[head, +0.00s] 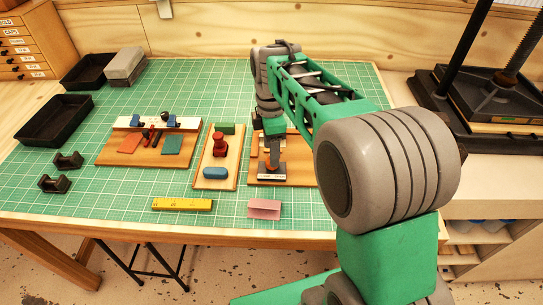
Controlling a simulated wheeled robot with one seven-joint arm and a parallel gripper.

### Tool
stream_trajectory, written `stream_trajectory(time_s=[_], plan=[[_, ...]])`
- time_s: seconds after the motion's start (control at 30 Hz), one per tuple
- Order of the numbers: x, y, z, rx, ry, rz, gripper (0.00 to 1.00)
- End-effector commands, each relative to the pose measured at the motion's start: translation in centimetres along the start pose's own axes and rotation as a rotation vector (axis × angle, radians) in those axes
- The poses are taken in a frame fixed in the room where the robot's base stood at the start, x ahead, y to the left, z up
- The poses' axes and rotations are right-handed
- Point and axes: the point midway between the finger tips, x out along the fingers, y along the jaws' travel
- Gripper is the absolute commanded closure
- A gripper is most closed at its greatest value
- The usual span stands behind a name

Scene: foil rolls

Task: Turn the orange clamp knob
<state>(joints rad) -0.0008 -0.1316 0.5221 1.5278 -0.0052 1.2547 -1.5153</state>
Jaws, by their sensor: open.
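The right wooden board (301,174) lies on the green cutting mat (110,198). A dark clamp-like block with a white label plate (271,177) stands at its front. Small orange parts (256,142) show on this board beside my wrist; I cannot tell for certain which one is the clamp knob. My gripper (273,152) points down over this board, just behind the dark block. It is open, with nothing seen between its fingers. The fingertips are small and dark here, and my wrist and forearm hide the back of the board. I cannot tell whether they touch anything.
The middle board (204,178) holds a red stamp (219,145) and a blue piece (215,172). Left are a tool board (104,157) and black trays (54,120). A yellow bar (182,204) and pink block (264,209) lie in front. A press (490,90) stands right.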

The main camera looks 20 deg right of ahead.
Motion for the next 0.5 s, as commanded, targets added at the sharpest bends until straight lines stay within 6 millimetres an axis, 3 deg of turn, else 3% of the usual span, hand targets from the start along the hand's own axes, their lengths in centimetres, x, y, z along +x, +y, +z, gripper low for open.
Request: stream_trajectory(time_s=[0.2, 0.5], plan=[[3.0, -0.1, 0.0, 0.001, 0.0, 0.0, 0.44], [3.4, 0.0, 0.0, 0.002, 0.0, 0.003, 0.46]])
